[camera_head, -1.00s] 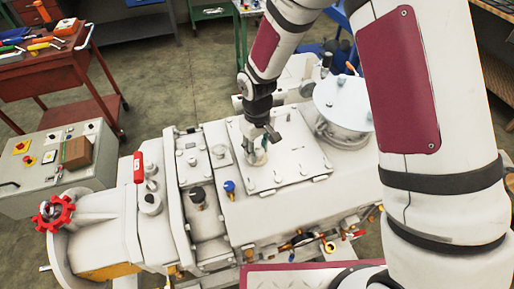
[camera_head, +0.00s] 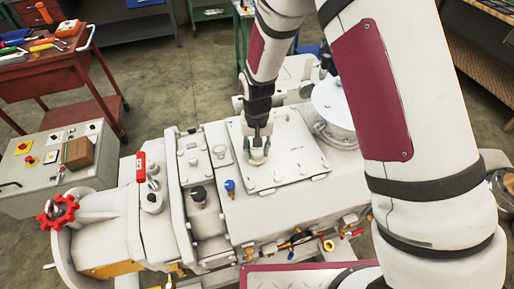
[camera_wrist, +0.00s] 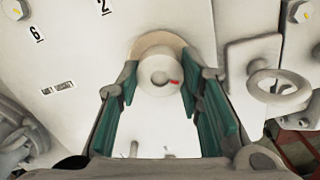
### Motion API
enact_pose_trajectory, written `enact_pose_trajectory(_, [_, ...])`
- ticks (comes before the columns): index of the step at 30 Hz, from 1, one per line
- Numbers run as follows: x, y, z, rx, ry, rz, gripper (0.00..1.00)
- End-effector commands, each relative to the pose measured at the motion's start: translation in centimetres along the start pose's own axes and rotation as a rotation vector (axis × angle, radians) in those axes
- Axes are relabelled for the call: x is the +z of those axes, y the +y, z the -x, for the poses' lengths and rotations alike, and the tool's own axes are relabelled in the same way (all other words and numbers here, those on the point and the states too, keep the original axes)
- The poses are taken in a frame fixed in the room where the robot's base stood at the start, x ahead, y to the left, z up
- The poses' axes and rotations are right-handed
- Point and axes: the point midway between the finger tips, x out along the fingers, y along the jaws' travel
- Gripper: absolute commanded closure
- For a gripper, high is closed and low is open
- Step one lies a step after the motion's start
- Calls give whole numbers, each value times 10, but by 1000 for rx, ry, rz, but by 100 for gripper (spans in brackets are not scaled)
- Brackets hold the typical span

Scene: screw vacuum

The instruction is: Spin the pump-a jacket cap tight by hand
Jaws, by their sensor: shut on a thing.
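The jacket cap (camera_wrist: 156,68) is a round off-white knob with a small red mark, seen from above in the wrist view. A tan ring shows around its far side. My gripper (camera_wrist: 158,84) has its two green-padded fingers on either side of the cap, shut on it. In the head view my gripper (camera_head: 258,148) points down onto the flat top plate of the white pump (camera_head: 285,205). There the fingers mostly hide the cap. The threads under the cap are hidden.
A lifting eye (camera_wrist: 282,90) stands right of the cap in the wrist view. In the head view, a blue-topped fitting (camera_head: 230,186), a red-handled valve (camera_head: 141,166) and a red handwheel (camera_head: 57,211) lie to the left. A large round flange (camera_head: 328,100) stands behind right.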

Motion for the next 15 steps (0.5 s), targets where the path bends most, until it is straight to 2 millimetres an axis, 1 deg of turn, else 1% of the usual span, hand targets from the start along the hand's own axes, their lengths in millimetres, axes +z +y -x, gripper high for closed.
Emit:
enact_pose_trajectory(13, [-1,0,1,-1,4,-11,94])
enact_pose_trajectory(14, [-1,0,1,-1,4,-11,64])
enact_pose_trajectory(15, [-1,0,1,-1,4,-11,55])
